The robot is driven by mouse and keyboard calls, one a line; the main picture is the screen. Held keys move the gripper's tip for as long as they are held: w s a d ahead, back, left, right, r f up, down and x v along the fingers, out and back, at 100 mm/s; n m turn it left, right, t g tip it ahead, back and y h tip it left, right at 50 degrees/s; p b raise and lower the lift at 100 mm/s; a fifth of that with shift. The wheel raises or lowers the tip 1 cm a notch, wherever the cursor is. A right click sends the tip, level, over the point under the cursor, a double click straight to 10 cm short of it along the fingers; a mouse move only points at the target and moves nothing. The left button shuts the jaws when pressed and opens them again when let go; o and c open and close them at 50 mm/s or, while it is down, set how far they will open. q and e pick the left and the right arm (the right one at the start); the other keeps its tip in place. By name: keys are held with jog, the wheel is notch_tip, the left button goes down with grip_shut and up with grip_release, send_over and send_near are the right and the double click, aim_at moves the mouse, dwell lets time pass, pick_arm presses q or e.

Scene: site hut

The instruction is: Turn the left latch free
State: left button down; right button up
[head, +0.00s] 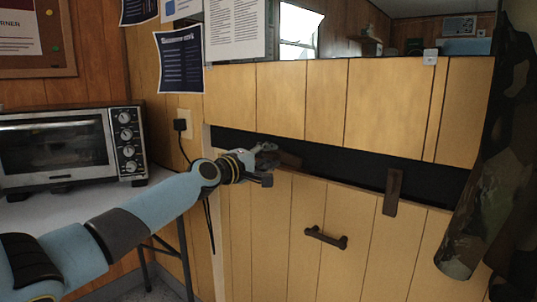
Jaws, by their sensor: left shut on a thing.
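The left latch (289,159) is a dark brown wooden bar at the top edge of a light wood panel (300,207). It lies close to level, tilted slightly, and its left part is hidden by my left gripper (267,163). That gripper is shut on the latch, with my arm reaching in from the lower left. The right latch (393,192) is a similar brown bar, standing upright across the panel's top edge. A brown handle (326,237) is fixed on the panel between and below the latches. My right gripper is not in view.
A dark gap (340,165) runs between the panel and the upper boards (300,100). A toaster oven (70,146) stands on a table (70,212) at left. A camouflage garment (490,170) hangs at right. A plug and cable (181,126) are on the wall near my arm.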

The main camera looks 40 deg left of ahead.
pick_arm(q)
jog(key=shift+f+n, duration=0.15)
jog(key=shift+n, duration=0.55)
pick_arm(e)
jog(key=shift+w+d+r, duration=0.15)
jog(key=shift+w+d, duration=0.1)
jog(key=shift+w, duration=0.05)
pick_arm(q)
jog(key=shift+n, duration=0.3)
jog(key=c, duration=1.4)
grip_release()
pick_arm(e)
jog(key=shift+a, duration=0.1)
pick_arm(q)
jog(key=shift+s+a, duration=0.15)
jog(key=shift+s, duration=1.75)
jog(key=shift+s+a, duration=0.15)
jog(key=shift+s, duration=1.75)
